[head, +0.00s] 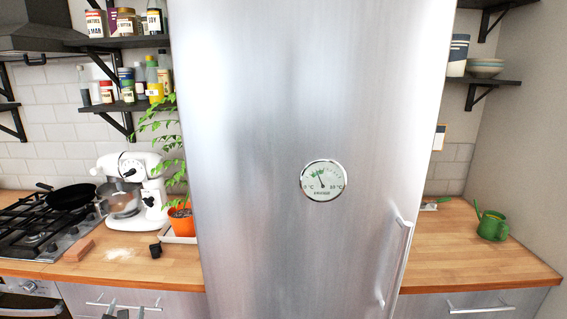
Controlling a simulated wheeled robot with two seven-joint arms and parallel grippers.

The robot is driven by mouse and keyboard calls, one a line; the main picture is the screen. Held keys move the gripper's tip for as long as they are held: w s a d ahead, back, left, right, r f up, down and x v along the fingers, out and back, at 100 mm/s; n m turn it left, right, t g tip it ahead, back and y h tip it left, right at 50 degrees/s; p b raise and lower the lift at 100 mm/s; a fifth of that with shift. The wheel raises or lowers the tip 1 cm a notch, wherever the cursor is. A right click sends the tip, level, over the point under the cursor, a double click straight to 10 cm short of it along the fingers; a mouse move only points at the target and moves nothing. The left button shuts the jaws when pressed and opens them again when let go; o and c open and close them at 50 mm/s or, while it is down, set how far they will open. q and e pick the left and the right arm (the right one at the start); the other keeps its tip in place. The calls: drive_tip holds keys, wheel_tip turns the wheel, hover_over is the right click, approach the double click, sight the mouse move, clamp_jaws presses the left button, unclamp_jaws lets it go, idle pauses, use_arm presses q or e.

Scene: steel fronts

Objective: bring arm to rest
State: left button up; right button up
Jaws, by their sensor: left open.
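My left gripper (125,311) shows only at the bottom edge of the head view, left of centre. Its grey fingertips stand apart, in front of the drawer fronts below the left counter, and nothing shows between them. The rest of the left arm is out of the picture. My right gripper is not in view.
A tall steel fridge (270,110) with a round dial (323,180) and a closed door with a handle (394,264) fills the middle. The left counter (100,262) holds a stand mixer (150,185), a potted plant (181,221) and a gas hob (40,235). A green watering can (491,227) stands right.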

use_arm(q)
drive_tip(key=s+d+f+m+g+h, duration=0.1)
drive_tip(key=d+f+m+g+h, duration=0.1)
drive_tip(key=d+f+m, duration=0.65)
drive_tip(key=s+d+f+m+g+h, duration=0.2)
drive_tip(key=d+f+m+h, duration=0.15)
drive_tip(key=f+m, duration=1.05)
drive_tip(key=s+d+f+m+g, duration=0.2)
drive_tip(key=s+d+f+m, duration=0.1)
drive_tip(key=s+f, duration=0.4)
drive_tip(key=s+d+f+m+g, duration=0.1)
drive_tip(key=s+d+f+m, duration=0.4)
drive_tip(key=f, duration=0.5)
drive_tip(key=s+f+m+g, duration=0.1)
drive_tip(key=s+f, duration=0.3)
drive_tip(key=s, duration=0.8)
drive_tip(key=s+a+f+m+g+b, duration=0.1)
drive_tip(key=s+f+m+g, duration=0.1)
drive_tip(key=s, duration=1)
drive_tip(key=s+f+m+g, duration=0.2)
drive_tip(key=s+f+g, duration=0.2)
drive_tip(key=s, duration=0.8)
wheel_tip(320, 180, down, 2)
drive_tip(key=shift+s+a+f+h, duration=0.2)
drive_tip(key=shift+a+h, duration=0.2)
drive_tip(key=shift+h, duration=0.05)
